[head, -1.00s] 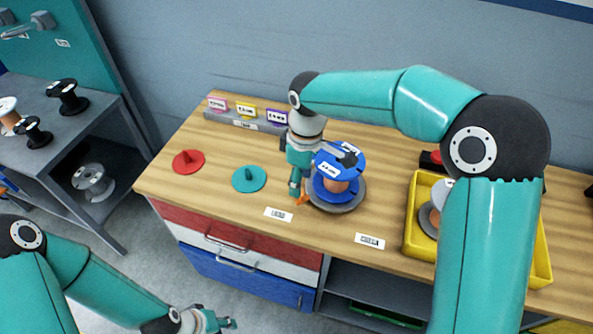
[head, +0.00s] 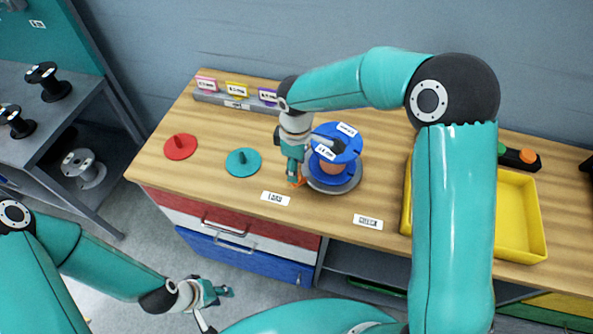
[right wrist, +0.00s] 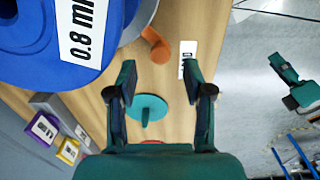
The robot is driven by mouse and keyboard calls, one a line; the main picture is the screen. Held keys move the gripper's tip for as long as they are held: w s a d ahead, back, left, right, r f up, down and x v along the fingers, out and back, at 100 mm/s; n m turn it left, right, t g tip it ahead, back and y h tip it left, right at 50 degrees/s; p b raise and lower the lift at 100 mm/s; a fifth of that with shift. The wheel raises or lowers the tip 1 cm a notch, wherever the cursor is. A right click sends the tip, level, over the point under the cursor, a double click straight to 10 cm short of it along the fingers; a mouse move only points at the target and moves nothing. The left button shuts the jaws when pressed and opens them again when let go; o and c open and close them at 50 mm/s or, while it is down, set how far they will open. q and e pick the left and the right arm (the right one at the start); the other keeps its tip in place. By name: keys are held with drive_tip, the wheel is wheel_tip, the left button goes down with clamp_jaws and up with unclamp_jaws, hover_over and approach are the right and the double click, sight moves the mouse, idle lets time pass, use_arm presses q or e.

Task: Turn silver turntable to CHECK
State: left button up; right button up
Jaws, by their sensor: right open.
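The silver turntable (head: 345,188) sits on the wooden bench with a blue spool (head: 349,147) on it, copper-coloured wire at its core. Its orange handle (head: 299,183) points left, near the left white label (head: 275,198). A second white label (head: 367,221) lies to the right; the lettering on both is too small to read. My right gripper (head: 293,178) is open, pointing down just left of the turntable. In the right wrist view its fingers (right wrist: 162,85) are apart, with the orange handle (right wrist: 156,44) beyond the tips. My left gripper (head: 216,290) hangs in front of the drawers.
Red (head: 180,146) and teal (head: 243,162) knobbed discs lie to the left. A rack with coloured tags (head: 237,90) stands behind. A yellow tray (head: 520,215) is at right, partly behind my right arm. A grey shelf (head: 70,125) with spools stands at far left.

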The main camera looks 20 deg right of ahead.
drive_tip(key=shift+f, duration=1.95)
clamp_jaws()
